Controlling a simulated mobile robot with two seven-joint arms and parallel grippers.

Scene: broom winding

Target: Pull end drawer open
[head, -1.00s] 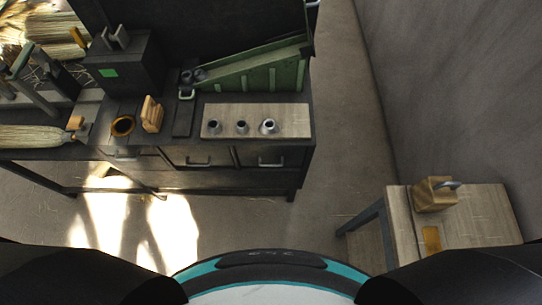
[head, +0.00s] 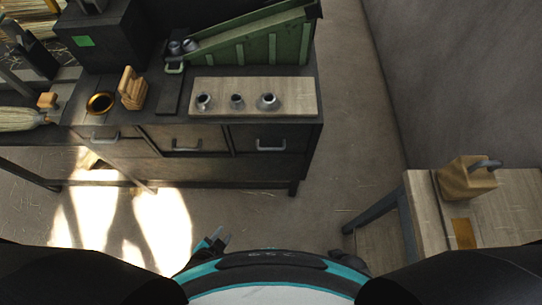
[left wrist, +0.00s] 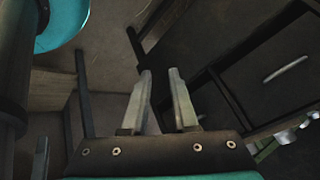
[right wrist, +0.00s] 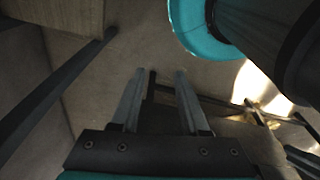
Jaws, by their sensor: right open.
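The end drawer (head: 272,137) is the rightmost of the dark drawers under the bench top. Its pale bar handle (head: 271,148) shows, and the drawer looks shut. My left gripper (head: 218,240) shows low in the head view, in front of the bench and apart from the handles. In the left wrist view the left gripper (left wrist: 159,72) is open and empty. A drawer handle (left wrist: 285,69) lies right of its fingers; I cannot tell which drawer it belongs to. My right gripper (right wrist: 159,73) is open and empty above the floor in the right wrist view.
The bench (head: 322,110) holds a wooden block with several metal cups (head: 237,101), a green sloped tray (head: 255,45) and a gold ring (head: 101,103). A small wooden side table (head: 500,225) stands at the right. The floor between is clear.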

